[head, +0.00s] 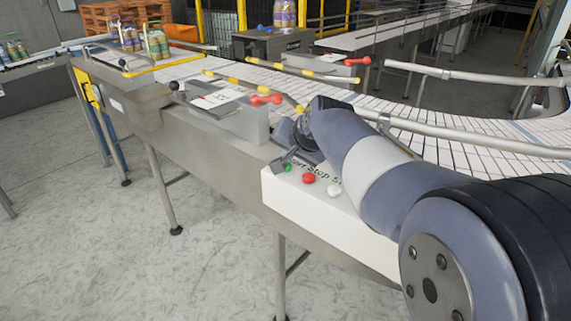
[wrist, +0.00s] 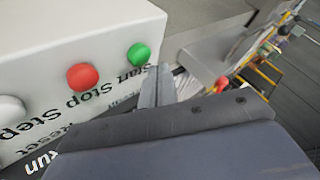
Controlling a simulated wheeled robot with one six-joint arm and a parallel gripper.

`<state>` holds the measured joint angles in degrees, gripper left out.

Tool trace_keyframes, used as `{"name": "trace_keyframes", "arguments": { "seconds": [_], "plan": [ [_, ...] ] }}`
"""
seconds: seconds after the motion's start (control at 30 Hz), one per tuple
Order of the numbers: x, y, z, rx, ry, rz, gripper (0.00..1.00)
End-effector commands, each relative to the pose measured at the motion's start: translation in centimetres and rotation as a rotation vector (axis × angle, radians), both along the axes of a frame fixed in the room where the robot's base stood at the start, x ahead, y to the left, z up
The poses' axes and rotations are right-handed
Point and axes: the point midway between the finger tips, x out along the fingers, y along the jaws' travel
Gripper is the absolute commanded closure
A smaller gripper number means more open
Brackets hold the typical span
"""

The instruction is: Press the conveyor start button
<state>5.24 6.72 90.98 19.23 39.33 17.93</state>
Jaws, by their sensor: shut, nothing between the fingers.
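The green button (head: 288,167) is on the white control box (head: 318,208) beside the conveyor. It also shows in the wrist view (wrist: 138,55), by the printed word "Start". The red button (head: 308,178) and the white button (head: 334,190) stand in the same row; the wrist view shows the red one (wrist: 82,77) whole and the white one (wrist: 10,110) cut by the left edge. My gripper (head: 289,156) is shut and empty, close beside the green button. In the wrist view its fingertips (wrist: 160,72) are just right of it; I cannot tell whether they touch.
The conveyor (head: 440,125) curves behind the control box, with guide rails (head: 480,139) along it. A metal bracket with a red knob (head: 265,99) is left of my gripper. Bottles (head: 157,43) stand on the conveyor at the far left. Open floor (head: 90,250) lies in front.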

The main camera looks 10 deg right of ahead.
Motion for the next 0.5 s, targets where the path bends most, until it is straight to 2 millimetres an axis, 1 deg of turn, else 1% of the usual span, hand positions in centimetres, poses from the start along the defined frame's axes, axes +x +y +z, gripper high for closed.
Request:
{"name": "trace_keyframes", "arguments": {
  "seconds": [0.27,0.5],
  "plan": [
    [0.00,0.00,-0.02,0.000,0.000,0.000,1.00],
    [0.00,0.00,-0.81,0.000,0.000,0.000,1.00]
  ]
}}
